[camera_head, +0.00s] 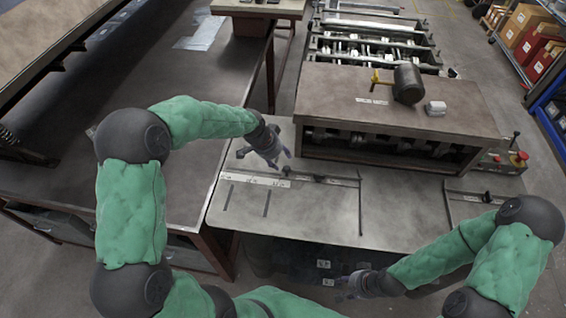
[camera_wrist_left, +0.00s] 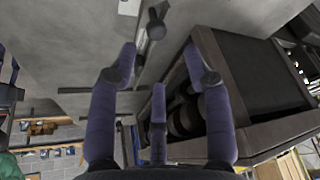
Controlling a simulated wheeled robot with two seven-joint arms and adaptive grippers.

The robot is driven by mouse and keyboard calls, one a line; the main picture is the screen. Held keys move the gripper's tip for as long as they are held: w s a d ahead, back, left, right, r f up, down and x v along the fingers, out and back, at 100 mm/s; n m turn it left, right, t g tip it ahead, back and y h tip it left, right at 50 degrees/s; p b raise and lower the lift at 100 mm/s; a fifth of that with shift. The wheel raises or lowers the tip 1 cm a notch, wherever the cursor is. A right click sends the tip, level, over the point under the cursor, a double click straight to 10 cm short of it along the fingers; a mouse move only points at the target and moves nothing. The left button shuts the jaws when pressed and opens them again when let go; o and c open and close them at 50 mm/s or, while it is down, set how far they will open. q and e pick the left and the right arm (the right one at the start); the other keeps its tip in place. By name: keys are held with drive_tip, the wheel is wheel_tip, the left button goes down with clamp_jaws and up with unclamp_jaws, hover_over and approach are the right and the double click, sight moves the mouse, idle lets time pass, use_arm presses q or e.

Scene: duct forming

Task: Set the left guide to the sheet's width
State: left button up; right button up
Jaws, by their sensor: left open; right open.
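The left guide (camera_head: 361,205) is a thin dark bar on the grey infeed table (camera_head: 400,215), joined to a crossbar with a dark knob (camera_head: 318,179). A white scale strip (camera_head: 255,180) lies left of it. My left gripper (camera_head: 268,157) is open and empty above the table, up and left of the knob. In the left wrist view the knob (camera_wrist_left: 156,28) shows beyond the spread purple fingers (camera_wrist_left: 160,55), apart from them. My right gripper (camera_head: 350,286) is open and empty in front of the table's near edge. I cannot pick out the sheet for certain.
A second guide (camera_head: 470,197) is at the right. A dark workbench (camera_head: 130,75) at left bears a thin shiny piece (camera_head: 202,33).

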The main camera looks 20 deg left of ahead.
use_arm(q)
drive_tip(key=shift+v, duration=2.2)
